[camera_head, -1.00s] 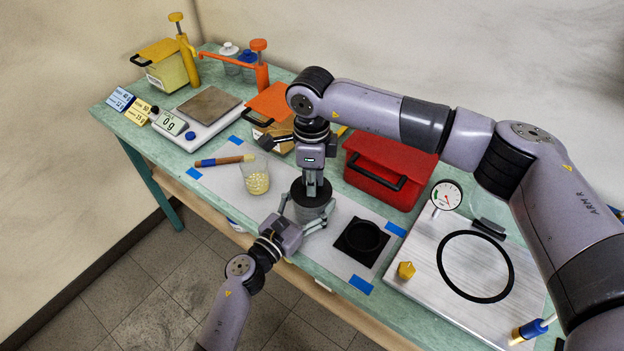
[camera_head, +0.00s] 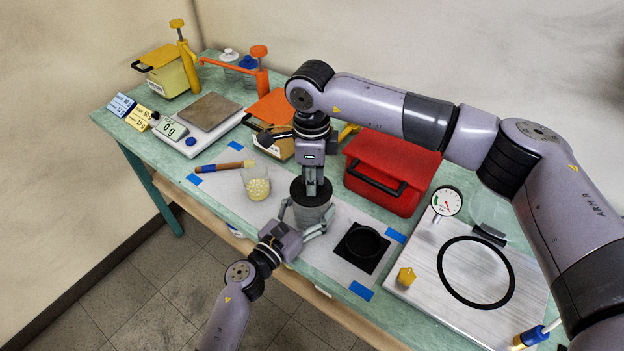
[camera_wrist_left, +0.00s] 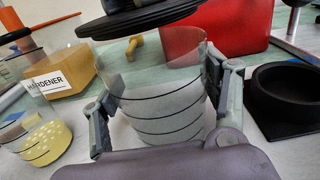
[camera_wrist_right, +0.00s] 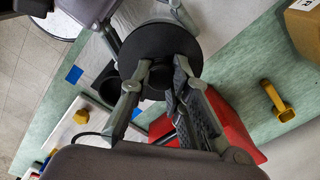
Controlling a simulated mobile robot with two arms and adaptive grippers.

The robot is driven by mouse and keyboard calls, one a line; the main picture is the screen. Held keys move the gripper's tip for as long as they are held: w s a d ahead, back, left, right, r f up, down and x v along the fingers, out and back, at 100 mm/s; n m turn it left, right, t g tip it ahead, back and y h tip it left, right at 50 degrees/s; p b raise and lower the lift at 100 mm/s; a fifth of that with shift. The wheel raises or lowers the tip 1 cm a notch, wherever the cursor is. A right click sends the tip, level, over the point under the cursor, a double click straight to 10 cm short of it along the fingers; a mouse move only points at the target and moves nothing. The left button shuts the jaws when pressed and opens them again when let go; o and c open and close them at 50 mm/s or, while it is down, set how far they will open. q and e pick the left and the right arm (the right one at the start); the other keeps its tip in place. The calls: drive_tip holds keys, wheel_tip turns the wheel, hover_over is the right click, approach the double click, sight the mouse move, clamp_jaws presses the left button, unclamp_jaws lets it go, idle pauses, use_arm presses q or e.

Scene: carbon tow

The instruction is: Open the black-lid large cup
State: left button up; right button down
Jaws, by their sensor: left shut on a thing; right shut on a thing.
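The large cup (camera_head: 312,217) is clear-grey with dark level lines and stands upright on the white mat. Its round black lid (camera_head: 298,196) is directly above it. In the left wrist view the lid (camera_wrist_left: 150,18) is slightly tilted, and a narrow gap seems to show between it and the cup's rim. My left gripper (camera_head: 308,222) is shut around the cup's sides, with a finger on each side of the wall (camera_wrist_left: 160,105). My right gripper (camera_head: 312,188) points down from above, shut on the lid's knob. The right wrist view shows the knob between the fingers (camera_wrist_right: 162,78).
A beaker of pale beads (camera_head: 257,188) and a wooden-handled tool (camera_head: 225,166) are left of the cup. A black ring holder (camera_head: 362,246) is to the right. A red box (camera_head: 395,168) stands behind; a metal plate (camera_head: 440,285) with a gauge lies further right.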

drive_tip(key=shift+r, duration=2)
use_arm(q)
drive_tip(key=o, duration=1.7)
drive_tip(key=shift+o, duration=0.2)
drive_tip(key=shift+s, duration=0.1)
